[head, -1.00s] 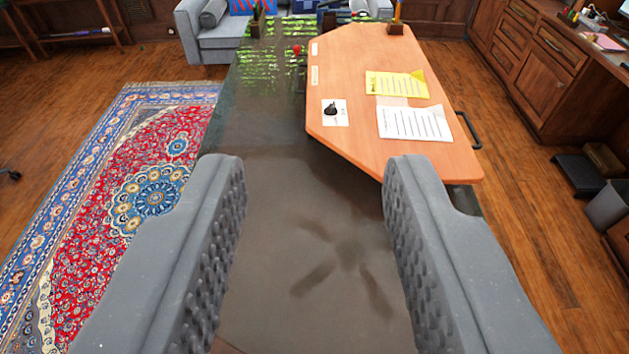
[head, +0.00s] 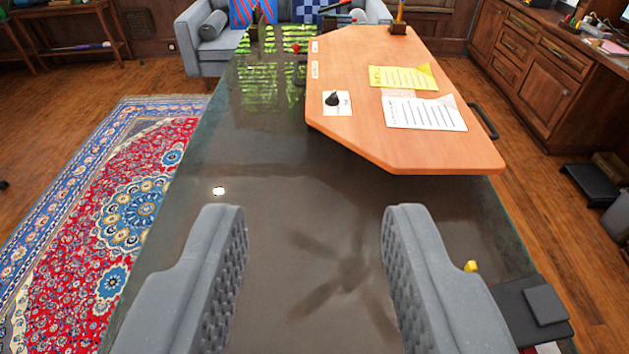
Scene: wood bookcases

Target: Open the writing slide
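The likely writing slide is an orange wooden board (head: 365,135) with cut corners, lying over the right part of a dark glossy table (head: 270,190). A black bar handle (head: 484,122) stands out from its right edge. A second dark handle (head: 300,70) shows partly at its left edge. My gripper (head: 314,212) is open and empty, with its two grey textured fingers wide apart. In the picture it sits below the board's near edge, over the table, and touches neither the board nor a handle.
On the board lie a yellow sheet (head: 400,78), a white sheet (head: 425,114) and a small card (head: 337,103). A black item (head: 525,310) and a yellow object (head: 470,266) are at the table's right. A patterned rug (head: 120,215) lies left; wooden cabinets (head: 540,80) stand right.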

